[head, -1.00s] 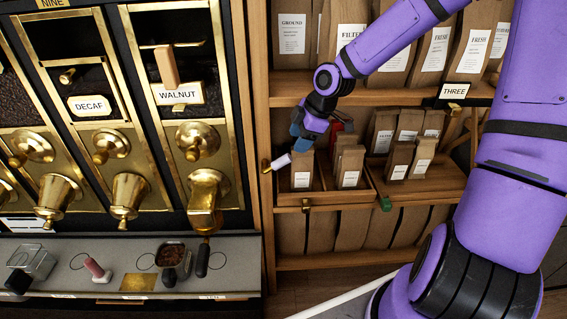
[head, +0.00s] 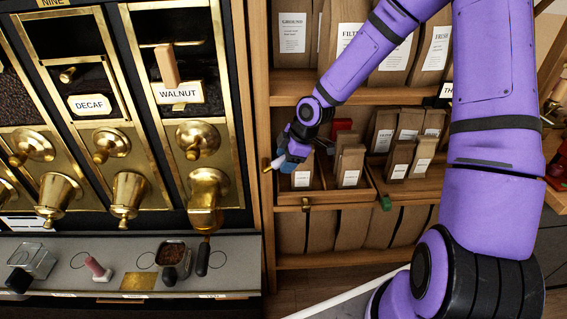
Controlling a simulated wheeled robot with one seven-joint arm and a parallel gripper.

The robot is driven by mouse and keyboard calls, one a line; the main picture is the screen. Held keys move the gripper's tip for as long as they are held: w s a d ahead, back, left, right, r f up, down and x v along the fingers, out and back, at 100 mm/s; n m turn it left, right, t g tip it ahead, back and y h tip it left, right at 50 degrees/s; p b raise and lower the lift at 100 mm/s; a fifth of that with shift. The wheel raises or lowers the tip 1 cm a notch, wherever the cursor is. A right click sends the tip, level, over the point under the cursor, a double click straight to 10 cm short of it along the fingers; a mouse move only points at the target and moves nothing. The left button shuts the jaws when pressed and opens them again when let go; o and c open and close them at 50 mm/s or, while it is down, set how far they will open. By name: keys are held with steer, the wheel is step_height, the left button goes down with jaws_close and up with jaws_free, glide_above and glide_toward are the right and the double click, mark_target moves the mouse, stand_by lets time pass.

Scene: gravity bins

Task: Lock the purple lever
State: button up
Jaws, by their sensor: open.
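A small lever with a pale lilac handle (head: 276,162) sticks out to the right from a brass mount (head: 265,165) on the wooden post between the dispensers and the shelves. It is the only lever I see that could be the purple one. My gripper (head: 287,153) is just right of the handle and slightly above it, with its blue-grey fingers pointing down and left. It is open. The fingers overlap the handle's right end in the picture, and I cannot tell whether they touch it.
A wooden tray (head: 314,198) with paper bags lies just below and right of my gripper. A red object (head: 342,125) stands behind it. Brass dispensers (head: 198,138) fill the left, above a grey counter (head: 130,252). A green piece (head: 386,203) sits on the tray front.

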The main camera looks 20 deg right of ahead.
steer(key=shift+x, duration=0.85)
jaws_close()
steer(key=shift+a+r, duration=0.1)
steer(key=shift+r, duration=0.05)
steer(key=shift+w+a+r+g+h, duration=0.1)
steer(key=shift+a+r+g+h, duration=0.2)
steer(key=shift+h, duration=0.45)
steer(key=shift+a+r+g+h, duration=0.2)
steer(key=shift+r+h, duration=0.15)
steer(key=shift+h, duration=0.4)
steer(key=shift+w+a+r+g+h, duration=0.1)
steer(key=shift+a+r+g+h, duration=0.1)
steer(key=shift+h, duration=0.45)
steer(key=shift+w+a+r+g+h, duration=0.1)
steer(key=shift+a+r+g+h, duration=0.1)
steer(key=shift+h, duration=0.45)
